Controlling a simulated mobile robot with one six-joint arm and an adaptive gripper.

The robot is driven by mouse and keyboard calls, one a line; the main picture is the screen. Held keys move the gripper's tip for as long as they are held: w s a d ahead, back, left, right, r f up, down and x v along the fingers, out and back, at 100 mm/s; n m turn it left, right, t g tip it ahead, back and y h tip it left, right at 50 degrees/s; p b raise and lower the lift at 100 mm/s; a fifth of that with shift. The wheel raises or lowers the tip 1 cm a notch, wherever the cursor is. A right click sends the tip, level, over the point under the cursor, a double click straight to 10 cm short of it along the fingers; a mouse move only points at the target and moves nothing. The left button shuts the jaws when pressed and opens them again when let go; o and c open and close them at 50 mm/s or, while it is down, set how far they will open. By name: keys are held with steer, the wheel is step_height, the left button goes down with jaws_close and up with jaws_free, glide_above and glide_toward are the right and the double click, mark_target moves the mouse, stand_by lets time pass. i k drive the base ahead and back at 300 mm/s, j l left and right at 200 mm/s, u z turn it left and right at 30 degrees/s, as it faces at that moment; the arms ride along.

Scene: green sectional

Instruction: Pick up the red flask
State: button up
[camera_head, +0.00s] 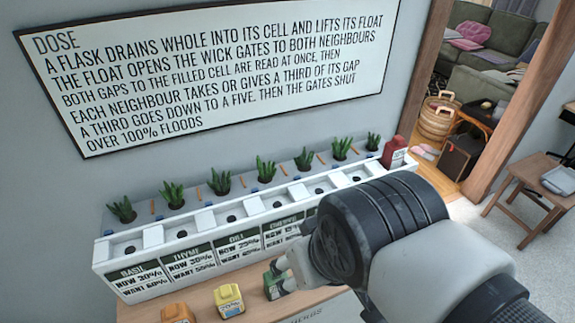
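The red flask (394,151) stands upright at the far right end of the white planter (180,262), with a pale label on its side. My gripper (280,273) is well to the lower left of it, over the front ledge, beside or around a green flask (268,282). My wrist hides part of the gripper, so I cannot tell whether its fingers touch the green flask or how far apart they are.
A yellow flask (228,300) and an orange flask (178,314) stand on the wooden ledge (142,311) left of my gripper. Several small plants line the planter's back. A dose sign (215,65) hangs above. A wooden stool (527,190) stands at the right.

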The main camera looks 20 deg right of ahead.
mark_target(394, 152)
steer(key=z, duration=1.35)
steer(key=i+l+u, duration=0.25)
steer(key=i+l, duration=0.15)
steer(key=i, duration=0.2)
